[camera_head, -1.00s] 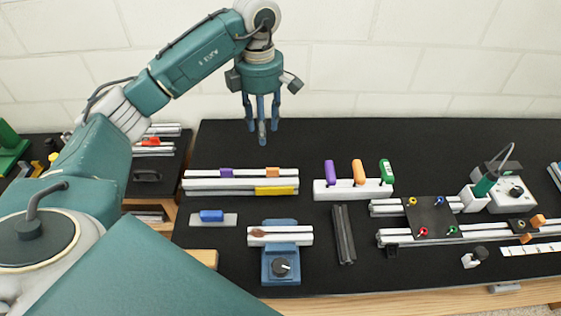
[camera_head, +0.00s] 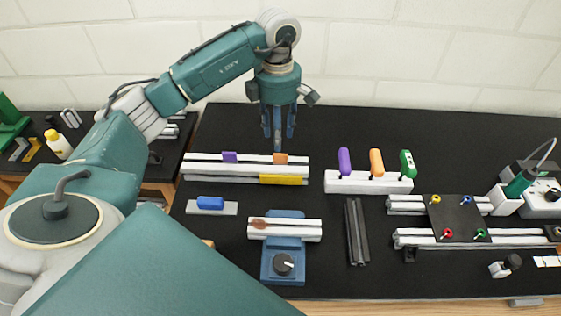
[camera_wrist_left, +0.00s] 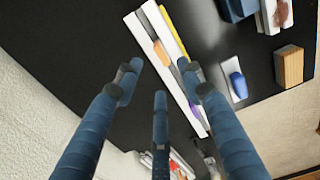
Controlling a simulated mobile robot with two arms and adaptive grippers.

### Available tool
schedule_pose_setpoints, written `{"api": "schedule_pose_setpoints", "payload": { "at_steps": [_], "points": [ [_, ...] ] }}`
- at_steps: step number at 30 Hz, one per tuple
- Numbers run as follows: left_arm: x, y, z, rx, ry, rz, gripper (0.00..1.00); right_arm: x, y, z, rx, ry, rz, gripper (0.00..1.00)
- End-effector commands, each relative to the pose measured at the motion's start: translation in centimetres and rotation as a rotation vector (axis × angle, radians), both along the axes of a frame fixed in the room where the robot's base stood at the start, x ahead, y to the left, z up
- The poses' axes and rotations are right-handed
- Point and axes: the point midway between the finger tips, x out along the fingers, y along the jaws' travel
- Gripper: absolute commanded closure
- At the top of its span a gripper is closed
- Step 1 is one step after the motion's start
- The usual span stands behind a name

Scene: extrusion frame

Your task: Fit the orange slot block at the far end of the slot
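The small orange slot block (camera_head: 280,158) sits at the right part of the white slotted rail (camera_head: 200,168) at the back left of the bench. A purple block (camera_head: 229,157) sits on the same rail, left of it. My left gripper (camera_head: 278,146) points down just behind and above the orange block, its fingertips close to it in the picture. In the left wrist view the gripper's (camera_wrist_left: 160,75) fingers are spread and empty. There the orange block (camera_wrist_left: 161,52) shows beyond the fingertips, apart from them. My right gripper is not in view.
A yellow piece (camera_head: 284,180) lies along the rail's front. A white holder (camera_head: 350,186) with purple, orange and green handles stands to the right. In front are a blue block on a grey plate (camera_head: 226,209) and a blue fixture (camera_head: 283,256). The bench behind the holder is clear.

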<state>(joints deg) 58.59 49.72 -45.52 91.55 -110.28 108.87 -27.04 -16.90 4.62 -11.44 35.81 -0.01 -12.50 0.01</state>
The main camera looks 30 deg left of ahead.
Motion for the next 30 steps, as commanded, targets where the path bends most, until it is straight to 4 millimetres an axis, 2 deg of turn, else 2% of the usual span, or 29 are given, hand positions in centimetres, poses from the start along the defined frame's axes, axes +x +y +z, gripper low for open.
{"api": "schedule_pose_setpoints", "payload": {
  "at_steps": [1, 4, 8, 11, 15, 19, 27, 28, 30],
  "points": [
    [-0.1, 0.0, -0.6, 0.0, 0.004, 0.0, 0.61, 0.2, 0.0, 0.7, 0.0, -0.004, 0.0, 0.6],
    [-0.1, 0.0, -1.9, -0.001, 0.003, 0.0, 0.61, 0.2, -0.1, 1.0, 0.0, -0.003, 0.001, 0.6],
    [0.0, 0.0, -2.8, 0.0, 0.001, 0.001, 0.61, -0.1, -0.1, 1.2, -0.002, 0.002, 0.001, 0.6],
    [-0.1, -0.2, -3.6, 0.0, 0.006, 0.001, 0.61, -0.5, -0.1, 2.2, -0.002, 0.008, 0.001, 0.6],
    [-0.1, -0.7, -5.6, 0.0, 0.006, 0.0, 0.61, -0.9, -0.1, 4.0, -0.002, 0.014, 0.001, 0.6],
    [0.0, -0.6, -7.4, 0.0, 0.002, 0.001, 0.61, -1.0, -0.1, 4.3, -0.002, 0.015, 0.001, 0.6],
    [0.1, -0.6, -8.0, 0.001, -0.001, 0.0, 0.61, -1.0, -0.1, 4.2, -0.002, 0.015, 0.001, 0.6],
    [0.1, -0.6, -8.0, 0.001, -0.001, 0.0, 0.63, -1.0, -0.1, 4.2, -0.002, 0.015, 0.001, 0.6],
    [0.1, -0.6, -8.0, 0.001, -0.001, 0.0, 0.77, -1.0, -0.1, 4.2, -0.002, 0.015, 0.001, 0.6]
  ]
}}
